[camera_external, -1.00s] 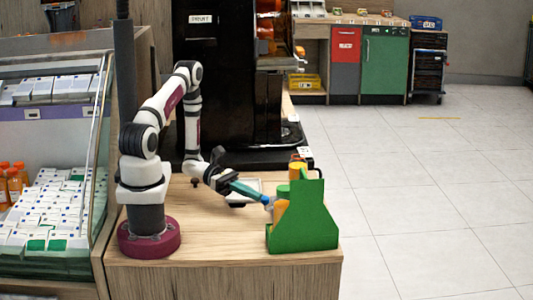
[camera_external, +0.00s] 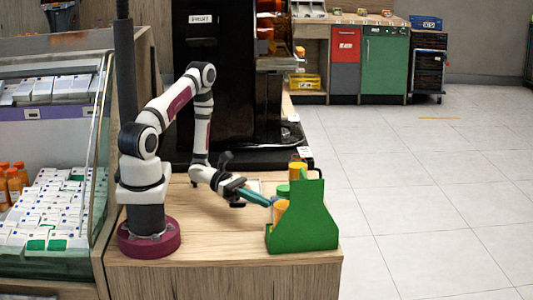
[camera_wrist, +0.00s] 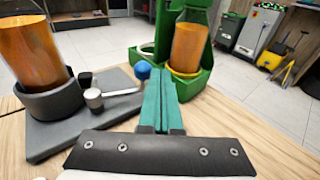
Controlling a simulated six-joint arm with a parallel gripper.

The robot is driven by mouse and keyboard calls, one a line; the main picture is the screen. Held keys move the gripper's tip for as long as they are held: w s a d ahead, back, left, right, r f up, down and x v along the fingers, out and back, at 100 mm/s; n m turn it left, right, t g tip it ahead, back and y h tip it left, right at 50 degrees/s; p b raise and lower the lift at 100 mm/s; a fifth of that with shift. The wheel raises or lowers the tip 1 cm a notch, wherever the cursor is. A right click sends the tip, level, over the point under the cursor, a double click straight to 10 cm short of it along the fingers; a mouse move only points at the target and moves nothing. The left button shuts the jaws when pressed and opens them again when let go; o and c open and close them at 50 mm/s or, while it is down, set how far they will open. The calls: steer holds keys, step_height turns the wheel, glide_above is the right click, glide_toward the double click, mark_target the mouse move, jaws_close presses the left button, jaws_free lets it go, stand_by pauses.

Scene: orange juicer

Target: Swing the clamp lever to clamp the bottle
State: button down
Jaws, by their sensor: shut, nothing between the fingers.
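In the wrist view, an orange juice bottle (camera_wrist: 30,52) stands upright in a dark grey round holder (camera_wrist: 52,102) on a grey base plate (camera_wrist: 100,130). The clamp lever (camera_wrist: 118,93) is a thin metal arm running from a pivot beside the holder to a blue knob (camera_wrist: 142,70). My gripper (camera_wrist: 161,72) has teal fingers, shut together and empty. Its fingertips are just right of the blue knob; I cannot tell whether they touch it. In the external view my gripper (camera_external: 270,202) points down and right beside the green carrier; the lever cannot be made out there.
A green carrier (camera_external: 303,228) stands at the counter's front right corner; in the wrist view it (camera_wrist: 143,25) holds an orange bottle (camera_wrist: 188,48), close beyond my fingers. A black machine (camera_external: 220,90) stands behind.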

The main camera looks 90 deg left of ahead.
steer(key=shift+x, duration=1.45)
steer(key=shift+w+r, duration=0.15)
steer(key=s, duration=0.4)
steer(key=s+r, duration=0.1)
steer(key=s, duration=0.4)
steer(key=s+d, duration=0.1)
steer(key=s, duration=0.4)
steer(key=shift+d+r, duration=0.1)
steer(key=shift+r, duration=0.3)
